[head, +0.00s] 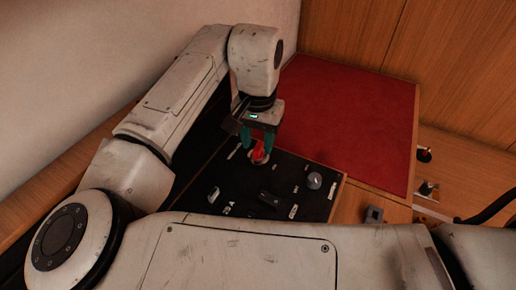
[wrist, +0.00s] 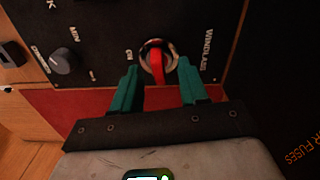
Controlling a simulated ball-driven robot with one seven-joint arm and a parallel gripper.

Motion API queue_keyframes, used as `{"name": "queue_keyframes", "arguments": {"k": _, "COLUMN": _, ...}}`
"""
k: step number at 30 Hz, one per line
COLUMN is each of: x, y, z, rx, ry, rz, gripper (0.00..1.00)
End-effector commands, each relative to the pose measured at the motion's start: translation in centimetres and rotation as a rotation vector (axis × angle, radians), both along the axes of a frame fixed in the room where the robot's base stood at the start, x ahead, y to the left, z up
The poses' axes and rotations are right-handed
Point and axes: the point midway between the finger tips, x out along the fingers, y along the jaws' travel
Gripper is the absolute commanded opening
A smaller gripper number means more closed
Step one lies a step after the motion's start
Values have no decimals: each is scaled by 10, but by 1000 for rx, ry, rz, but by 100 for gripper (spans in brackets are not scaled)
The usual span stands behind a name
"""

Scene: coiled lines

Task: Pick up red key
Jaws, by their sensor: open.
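The red key (wrist: 158,66) sits in a round metal socket (wrist: 150,45) on a black panel, beside the label "WINDLASS" in the wrist view. In the head view the red key (head: 258,152) shows at the panel's far edge. My gripper (wrist: 159,66) is open, with one teal finger on each side of the key. A gap shows between each finger and the key in the wrist view. In the head view my gripper (head: 257,146) points down at the key, and its fingers partly hide the socket.
The black panel (head: 240,190) carries several knobs and switches, including a grey knob (head: 314,181). A red surface (head: 350,120) lies behind the panel. A pale wall (head: 120,50) stands left of my arm, and wood panelling (head: 470,70) is at the right.

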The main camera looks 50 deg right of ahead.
Motion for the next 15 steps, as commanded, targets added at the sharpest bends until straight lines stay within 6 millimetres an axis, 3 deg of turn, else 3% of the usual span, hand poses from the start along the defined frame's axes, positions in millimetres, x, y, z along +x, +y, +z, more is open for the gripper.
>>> {"name": "queue_keyframes", "arguments": {"k": 4, "x": 0, "y": 0, "z": -13, "rx": 0, "ry": 1, "rz": 0, "gripper": 44}}
{"name": "queue_keyframes", "arguments": {"k": 11, "x": 0, "y": 0, "z": -15, "rx": 0, "ry": 1, "rz": -1, "gripper": 44}}
{"name": "queue_keyframes", "arguments": {"k": 15, "x": 0, "y": 0, "z": -15, "rx": 0, "ry": 1, "rz": -1, "gripper": 32}}
